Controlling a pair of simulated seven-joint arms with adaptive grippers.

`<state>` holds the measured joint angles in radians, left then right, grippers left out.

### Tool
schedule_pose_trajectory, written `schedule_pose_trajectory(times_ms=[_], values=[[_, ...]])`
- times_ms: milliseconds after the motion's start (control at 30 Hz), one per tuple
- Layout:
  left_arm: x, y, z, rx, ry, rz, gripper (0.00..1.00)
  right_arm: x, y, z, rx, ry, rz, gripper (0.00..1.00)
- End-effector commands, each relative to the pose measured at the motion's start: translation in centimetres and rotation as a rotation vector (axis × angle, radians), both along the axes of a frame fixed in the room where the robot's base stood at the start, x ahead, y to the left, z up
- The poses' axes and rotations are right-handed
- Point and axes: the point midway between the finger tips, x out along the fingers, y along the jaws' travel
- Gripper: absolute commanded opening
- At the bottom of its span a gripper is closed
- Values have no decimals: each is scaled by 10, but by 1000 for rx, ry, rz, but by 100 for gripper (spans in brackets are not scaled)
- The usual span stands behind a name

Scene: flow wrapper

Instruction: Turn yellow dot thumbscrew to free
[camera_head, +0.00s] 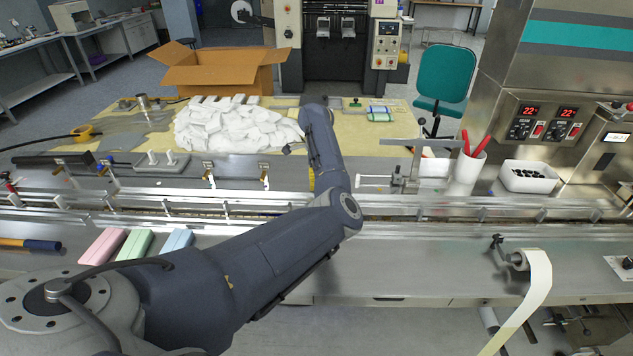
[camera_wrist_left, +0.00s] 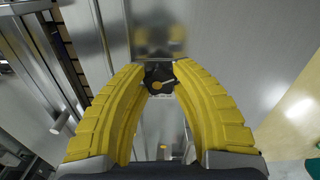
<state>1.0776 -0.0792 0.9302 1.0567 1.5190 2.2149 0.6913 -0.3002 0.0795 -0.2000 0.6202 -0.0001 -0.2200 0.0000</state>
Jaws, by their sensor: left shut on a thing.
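The thumbscrew (camera_wrist_left: 160,75) is a small black knob with a yellow dot, in the upper middle of the left wrist view. My left gripper (camera_wrist_left: 161,92) has its two yellow ribbed fingers closed in around it, with the tips at its sides. In the head view my left arm reaches over the conveyor and hides the thumbscrew. Only a sliver of yellow finger (camera_head: 311,181) shows there beside the arm. The knob's turn angle is hard to read. My right gripper is not in view.
Guide rails (camera_head: 430,208) run along the conveyor. A heap of white packs (camera_head: 235,125) and a cardboard box (camera_head: 225,72) are behind it. Pink (camera_head: 102,246), green and blue bars lie at front left. A white cup (camera_head: 466,172) and bin (camera_head: 528,178) stand right.

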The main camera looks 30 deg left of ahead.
Motion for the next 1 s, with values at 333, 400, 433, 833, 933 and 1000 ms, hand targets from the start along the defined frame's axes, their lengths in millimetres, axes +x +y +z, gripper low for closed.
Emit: schedule_pose_trajectory(times_ms=[333,400,433,833,933,1000], values=[[-3,3,0,8,1,310,0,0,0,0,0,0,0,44],[-3,3,0,7,2,361,0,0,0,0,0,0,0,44],[-3,3,0,7,2,382,0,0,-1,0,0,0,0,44],[-4,2,-1,9,4,563,0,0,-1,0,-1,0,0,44],[-5,2,-1,9,4,582,0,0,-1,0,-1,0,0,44],[-5,2,-1,9,5,590,0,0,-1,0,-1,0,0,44]])
